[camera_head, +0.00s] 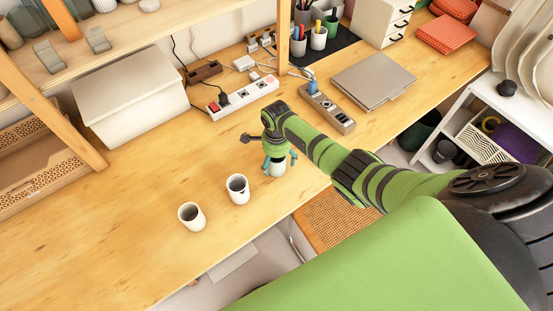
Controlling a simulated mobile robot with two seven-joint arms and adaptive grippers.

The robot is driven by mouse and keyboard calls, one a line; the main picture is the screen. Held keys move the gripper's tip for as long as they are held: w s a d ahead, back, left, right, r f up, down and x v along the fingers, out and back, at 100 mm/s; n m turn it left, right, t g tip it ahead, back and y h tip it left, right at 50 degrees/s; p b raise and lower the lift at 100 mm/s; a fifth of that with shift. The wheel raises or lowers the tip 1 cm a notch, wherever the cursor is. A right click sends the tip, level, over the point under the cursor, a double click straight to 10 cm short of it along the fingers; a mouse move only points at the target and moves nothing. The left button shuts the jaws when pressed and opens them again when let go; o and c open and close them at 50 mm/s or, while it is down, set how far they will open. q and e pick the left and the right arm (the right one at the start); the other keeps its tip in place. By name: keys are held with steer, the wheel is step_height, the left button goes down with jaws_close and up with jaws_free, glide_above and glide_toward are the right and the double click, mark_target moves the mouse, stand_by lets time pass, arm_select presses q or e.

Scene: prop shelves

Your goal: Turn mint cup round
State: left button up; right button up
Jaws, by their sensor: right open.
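My right gripper (280,163) points down over a pale cup (278,171) near the front edge of the desk. Its two teal fingers are apart, one on each side of the cup, and I cannot tell if they touch it. The gripper hides the cup's upper part. This looks like the mint cup, but its tint is hard to tell at this size. Two off-white cups stand upright to its left, a nearer one (192,216) and a middle one (238,189). My left gripper is out of view.
A white power strip (243,97) and a grey one (330,109) lie behind the cups, with cables. A closed laptop (373,80) lies at the back right. A pale box (130,95) stands at the back left. The desk (110,240) is clear at the front left.

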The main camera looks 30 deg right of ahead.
steer(key=shift+r, duration=0.1)
step_height(320, 180, up, 12)
steer(key=s+a+f+n+t, duration=0.1)
steer(key=s+a+f+n, duration=0.3)
steer(key=s+n, duration=0.55)
steer(key=s+r+n+t, duration=0.2)
steer(key=s+r+n, duration=0.2)
steer(key=s+n, duration=0.85)
steer(key=s+f+b, duration=0.2)
steer(key=f+b, duration=0.1)
steer(key=f, duration=1.2)
steer(key=s+f+b, duration=0.3)
steer(key=f, duration=1.1)
steer(key=s+d+f+g+b, duration=0.2)
steer(key=s+f+b, duration=0.2)
steer(key=s+f, duration=1.1)
step_height(320, 180, down, 3)
steer(key=shift+f+b, duration=0.1)
steer(key=shift+b, duration=0.25)
